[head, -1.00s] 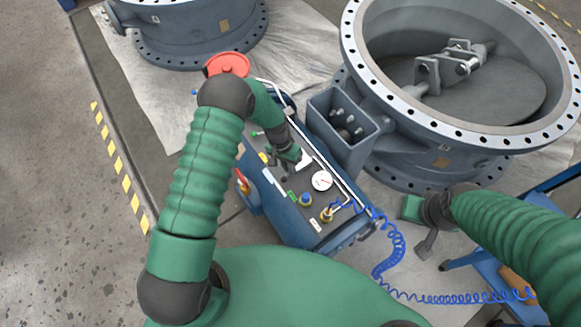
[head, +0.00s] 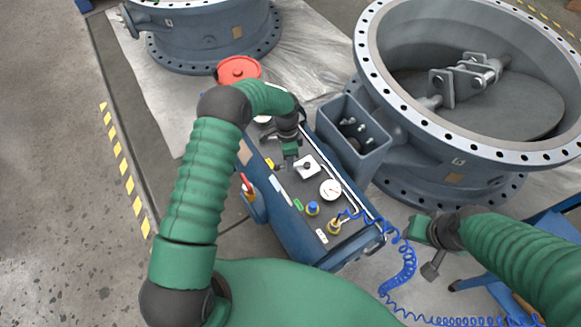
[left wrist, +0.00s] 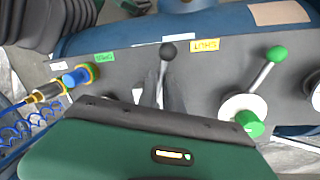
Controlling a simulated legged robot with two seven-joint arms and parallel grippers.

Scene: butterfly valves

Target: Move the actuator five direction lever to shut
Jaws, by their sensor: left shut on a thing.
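The control panel (head: 318,222) of the actuator lies below my left arm. A lever with a black knob (left wrist: 168,48) stands on it, between a green label (left wrist: 105,57) and a yellow label (left wrist: 205,46). My left gripper (left wrist: 162,88) is shut on this lever's stem, with the knob showing beyond the fingertips. In the head view my left gripper (head: 290,160) is over the panel, beside a white plate (head: 306,170); its fingertips are hard to make out. My right gripper (head: 425,248) is right of the panel, clear of it; its jaw state is unclear.
A green-knobbed lever (left wrist: 275,55) is near the held lever. A gauge (head: 330,189), a blue knob (head: 312,208) and a coiled blue hose (head: 405,262) are at the panel's near end. A large valve (head: 470,165) stands at the right. A red handwheel (head: 238,70) is beyond my left arm.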

